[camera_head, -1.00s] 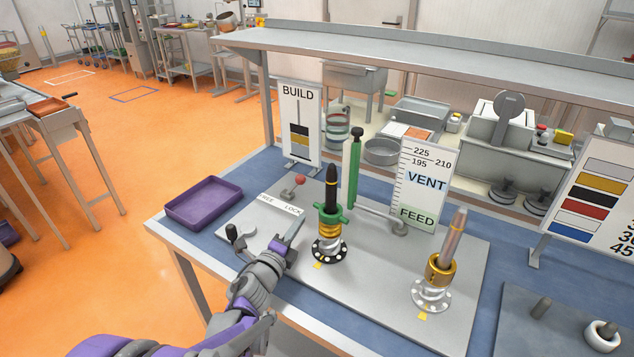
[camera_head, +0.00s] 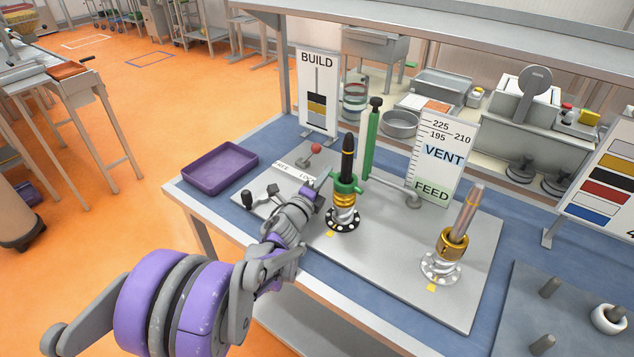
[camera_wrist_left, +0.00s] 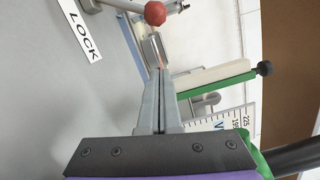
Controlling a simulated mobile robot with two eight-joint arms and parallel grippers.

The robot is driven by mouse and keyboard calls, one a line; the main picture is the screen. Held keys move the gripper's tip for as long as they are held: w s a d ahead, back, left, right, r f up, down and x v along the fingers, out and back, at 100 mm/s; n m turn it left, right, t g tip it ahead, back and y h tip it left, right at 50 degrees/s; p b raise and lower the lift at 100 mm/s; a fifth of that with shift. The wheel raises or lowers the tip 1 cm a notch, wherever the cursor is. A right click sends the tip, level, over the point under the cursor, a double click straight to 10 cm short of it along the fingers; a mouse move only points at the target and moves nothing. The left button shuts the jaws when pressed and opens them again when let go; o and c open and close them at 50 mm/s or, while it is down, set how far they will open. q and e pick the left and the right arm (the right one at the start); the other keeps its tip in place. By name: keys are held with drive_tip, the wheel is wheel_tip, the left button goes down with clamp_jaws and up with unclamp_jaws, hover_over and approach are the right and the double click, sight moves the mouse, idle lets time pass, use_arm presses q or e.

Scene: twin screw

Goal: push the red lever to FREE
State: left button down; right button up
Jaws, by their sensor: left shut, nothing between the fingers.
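The red-knobbed lever (camera_head: 315,148) stands on the grey plate behind the FREE/LOCK label (camera_head: 293,170). It leans to the right, toward the LOCK end. Its red knob also shows at the top of the left wrist view (camera_wrist_left: 155,13), with the word LOCK to its left; FREE is out of that view. My left gripper (camera_head: 322,184) is shut and empty, in front of the LOCK end and left of the green-collared post. In the left wrist view its closed fingers (camera_wrist_left: 157,78) point toward the knob with a gap between. My right gripper is not in view.
The post with the green collar (camera_head: 346,187) stands close to the right of my left gripper. A black-knobbed crank (camera_head: 248,198) is to its left. A purple tray (camera_head: 219,168) lies farther left. A green column (camera_head: 372,140) and VENT/FEED board (camera_head: 442,157) stand behind.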

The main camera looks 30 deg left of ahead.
sight(310, 154)
use_arm(q)
drive_tip(key=w, duration=0.3)
drive_tip(key=shift+w+a+r, duration=0.1)
drive_tip(key=shift+w+a, duration=0.1)
drive_tip(key=shift+w, duration=0.15)
drive_tip(key=a, duration=0.2)
drive_tip(key=shift+a+r, duration=0.3)
drive_tip(key=shift+a, duration=0.05)
drive_tip(key=shift+w+a+r+p, duration=0.15)
drive_tip(key=shift+a+p, duration=0.15)
drive_tip(key=shift+a, duration=0.15)
drive_tip(key=shift+a+r+n, duration=0.2)
drive_tip(key=shift+a+n, duration=0.05)
drive_tip(key=shift+n, duration=0.05)
